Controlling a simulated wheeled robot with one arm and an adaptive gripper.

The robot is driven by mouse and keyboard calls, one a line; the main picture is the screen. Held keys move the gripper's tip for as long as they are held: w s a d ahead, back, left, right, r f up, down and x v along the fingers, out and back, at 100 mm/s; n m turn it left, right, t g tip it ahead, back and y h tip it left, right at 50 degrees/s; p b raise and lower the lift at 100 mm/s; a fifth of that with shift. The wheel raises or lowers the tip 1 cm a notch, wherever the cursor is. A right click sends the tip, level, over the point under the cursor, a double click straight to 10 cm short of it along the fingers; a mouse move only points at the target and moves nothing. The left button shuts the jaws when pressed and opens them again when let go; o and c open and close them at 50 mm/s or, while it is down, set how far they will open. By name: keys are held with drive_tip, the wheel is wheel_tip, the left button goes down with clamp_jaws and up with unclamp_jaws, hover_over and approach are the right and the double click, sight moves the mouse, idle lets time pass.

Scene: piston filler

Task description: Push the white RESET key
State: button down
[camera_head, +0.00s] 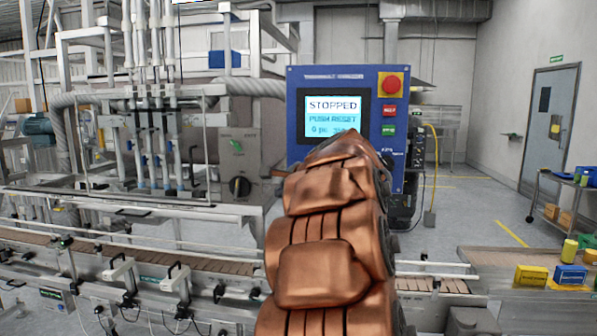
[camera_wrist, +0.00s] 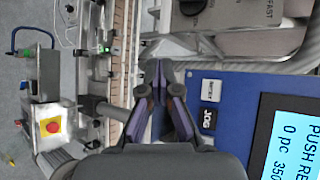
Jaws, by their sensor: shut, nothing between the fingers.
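The blue control panel (camera_head: 345,75) stands upright ahead in the head view. Its screen (camera_head: 332,116) reads STOPPED, PUSH RESET. My copper-coloured arm covers the panel's lower part there and hides my gripper and the white key. In the wrist view the panel (camera_wrist: 235,110) appears turned sideways, with a small white key (camera_wrist: 211,90) beside a black JOG key (camera_wrist: 208,120). The white key's lettering is too small to read surely. My gripper (camera_wrist: 160,66) has its purple fingers together and empty. Its tips appear left of the white key, apart from it in the picture.
On the panel are a red emergency stop (camera_head: 391,85), a red key (camera_head: 389,110) and a green key (camera_head: 388,130). A grey box with a dark knob (camera_head: 240,186) stands left of the panel. The conveyor (camera_head: 190,262) runs across below.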

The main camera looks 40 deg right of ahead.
drive_tip(key=d+r, duration=0.1)
drive_tip(key=d+r+m, duration=0.1)
drive_tip(key=d, duration=0.1)
drive_tip(key=shift+s+t+h, duration=0.1)
drive_tip(key=shift+t+h, duration=0.2)
drive_tip(key=shift+w+d+r+p, duration=0.1)
drive_tip(key=shift+w+d+p, duration=0.55)
drive_tip(key=shift+d, duration=0.3)
drive_tip(key=shift+w+d+p, duration=0.5)
drive_tip(key=shift+w+d, duration=0.2)
drive_tip(key=shift+d, duration=0.3)
drive_tip(key=shift+w+d+r+p, duration=0.1)
drive_tip(key=shift+w+d+p, duration=0.55)
drive_tip(key=shift+d, duration=0.3)
drive_tip(key=shift+w+d+f+p, duration=0.2)
drive_tip(key=shift+w+d+p, duration=0.25)
drive_tip(key=shift+d, duration=0.25)
drive_tip(key=shift+w+d+r, duration=0.1)
drive_tip(key=shift+w, duration=0.1)
